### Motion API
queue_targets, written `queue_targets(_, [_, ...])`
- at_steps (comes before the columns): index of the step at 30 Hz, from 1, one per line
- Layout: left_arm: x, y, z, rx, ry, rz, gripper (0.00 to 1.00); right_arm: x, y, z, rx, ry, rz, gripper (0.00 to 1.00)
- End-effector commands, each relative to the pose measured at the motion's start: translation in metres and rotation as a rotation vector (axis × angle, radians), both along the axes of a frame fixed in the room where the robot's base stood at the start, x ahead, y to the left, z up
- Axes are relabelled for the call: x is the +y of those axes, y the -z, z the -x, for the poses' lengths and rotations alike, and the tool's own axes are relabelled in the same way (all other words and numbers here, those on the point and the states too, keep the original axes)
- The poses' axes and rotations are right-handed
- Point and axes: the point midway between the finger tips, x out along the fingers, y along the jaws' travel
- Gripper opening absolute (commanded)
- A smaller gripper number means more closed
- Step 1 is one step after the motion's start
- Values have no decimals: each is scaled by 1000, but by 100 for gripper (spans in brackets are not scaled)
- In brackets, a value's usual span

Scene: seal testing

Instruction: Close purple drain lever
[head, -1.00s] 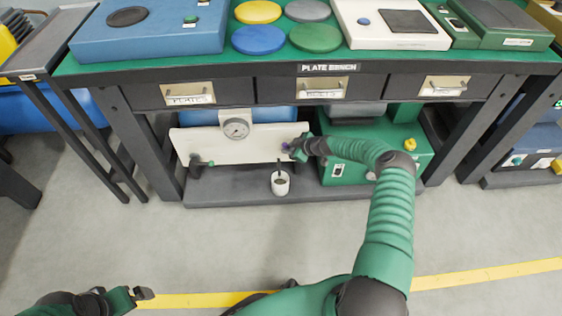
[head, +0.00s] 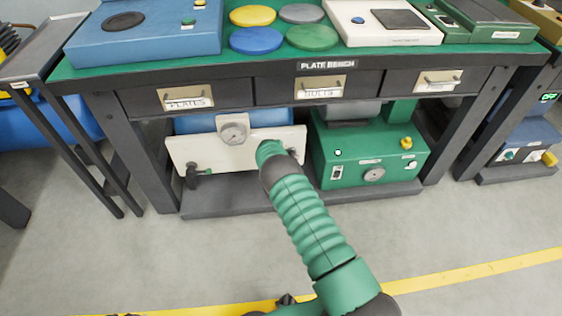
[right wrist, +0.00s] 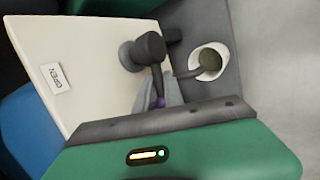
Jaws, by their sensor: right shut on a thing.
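The purple drain lever (right wrist: 160,103) shows in the right wrist view as a small purple piece below a dark round valve fitting (right wrist: 145,50) on a white panel (right wrist: 92,45). My right gripper (right wrist: 170,93) is shut on the lever; its grey fingers cover much of it. In the head view, my right forearm hides the lever and gripper at the right part of the white panel (head: 220,150). A label reading OPEN (right wrist: 57,77) is on the panel. My left gripper is not in view.
A white cup (right wrist: 208,62) stands close beside the valve, with a dark spout over it. A gauge (head: 233,131) and another dark valve (head: 192,175) are on the panel. A green box (head: 370,155) stands right of it. The bench (head: 240,68) hangs above.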

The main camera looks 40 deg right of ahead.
Motion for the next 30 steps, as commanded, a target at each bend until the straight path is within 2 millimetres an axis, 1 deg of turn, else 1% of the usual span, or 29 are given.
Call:
queue_targets(1, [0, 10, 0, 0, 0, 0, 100, 5, 4, -7, 1, -10, 24, 0])
queue_targets(9, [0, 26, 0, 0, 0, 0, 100, 5, 9, -6, 62, -8, 118, 0])
queue_targets(15, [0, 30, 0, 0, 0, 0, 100, 5, 8, -6, 77, -10, 145, 0])
queue_targets(26, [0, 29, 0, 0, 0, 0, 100, 5, 8, -6, 82, -12, 148, 0])
queue_targets(27, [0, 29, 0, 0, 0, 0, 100, 6, 9, -6, 82, -12, 148, 14])
queue_targets(29, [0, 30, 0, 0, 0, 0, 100, 6, 9, -6, 82, -11, 147, 21])
queue_targets(30, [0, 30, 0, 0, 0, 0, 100, 6, 9, -6, 83, -11, 146, 21])
